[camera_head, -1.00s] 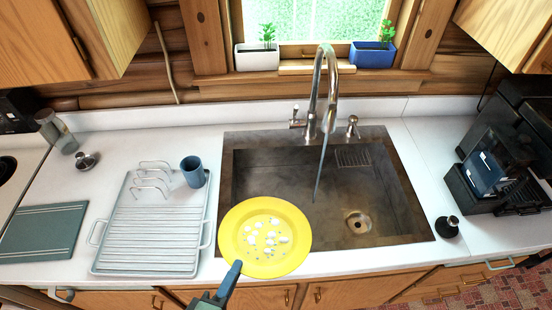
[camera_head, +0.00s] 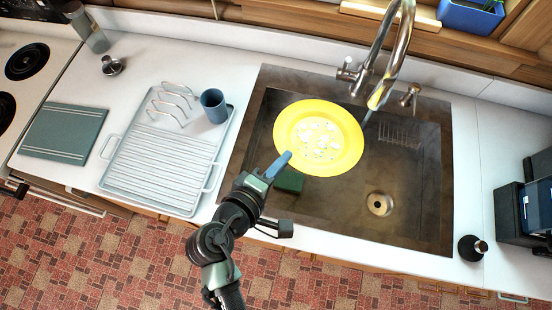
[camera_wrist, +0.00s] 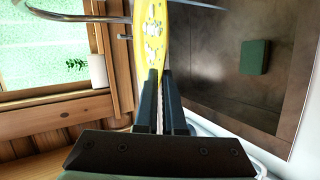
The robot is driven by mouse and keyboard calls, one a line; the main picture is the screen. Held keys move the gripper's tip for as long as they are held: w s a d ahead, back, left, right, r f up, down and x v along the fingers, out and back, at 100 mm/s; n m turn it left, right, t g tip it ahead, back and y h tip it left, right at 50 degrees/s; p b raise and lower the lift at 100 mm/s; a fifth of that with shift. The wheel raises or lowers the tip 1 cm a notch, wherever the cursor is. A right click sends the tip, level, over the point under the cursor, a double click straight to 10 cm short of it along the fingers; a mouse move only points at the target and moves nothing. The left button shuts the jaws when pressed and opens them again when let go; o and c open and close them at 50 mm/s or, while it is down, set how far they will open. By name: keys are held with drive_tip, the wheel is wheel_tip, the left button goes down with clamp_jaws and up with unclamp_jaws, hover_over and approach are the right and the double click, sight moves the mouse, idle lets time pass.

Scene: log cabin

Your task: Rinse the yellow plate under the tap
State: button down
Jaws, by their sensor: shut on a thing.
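The yellow plate (camera_head: 319,138) is held over the left part of the sink (camera_head: 420,225), with white spots on its upper face. My gripper (camera_head: 281,165) is shut on the plate's near-left rim. In the wrist view both fingers (camera_wrist: 161,100) pinch the plate (camera_wrist: 152,35), seen almost edge-on. The tap (camera_head: 388,55) stands at the back of the sink, and its spout end is just right of and above the plate.
A green sponge (camera_head: 290,181) lies in the sink, partly behind my gripper. Left of the sink are a drying rack (camera_head: 160,165), a blue cup (camera_head: 214,105) and a board (camera_head: 67,132).

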sight(298, 159)
drive_tip(key=shift+w+d+f, duration=0.4)
drive_tip(key=shift+w+d, duration=0.5)
drive_tip(key=shift+d, duration=0.9)
drive_tip(key=shift+w+d+f, duration=0.35)
drive_tip(key=shift+w+d, duration=0.55)
drive_tip(key=shift+d, duration=0.9)
drive_tip(key=shift+w+d+f, duration=0.4)
drive_tip(key=shift+w+d, duration=0.5)
drive_tip(key=shift+d, duration=0.9)
drive_tip(key=shift+s+a+b, duration=0.2)
drive_tip(key=shift+s+a, duration=0.4)
drive_tip(key=shift+a, duration=0.6)
drive_tip(key=shift+s+a+b, duration=0.2)
drive_tip(key=shift+s+a, duration=0.35)
drive_tip(key=shift+a, duration=0.65)
drive_tip(key=shift+s+a+b, duration=0.2)
drive_tip(key=shift+s+a, duration=0.4)
drive_tip(key=shift+a, duration=0.6)
drive_tip(key=s+a+r+p, duration=0.2)
drive_tip(key=a+r+p, duration=0.1)
drive_tip(key=a+r, duration=0.1)
drive_tip(key=shift+a, duration=0.25)
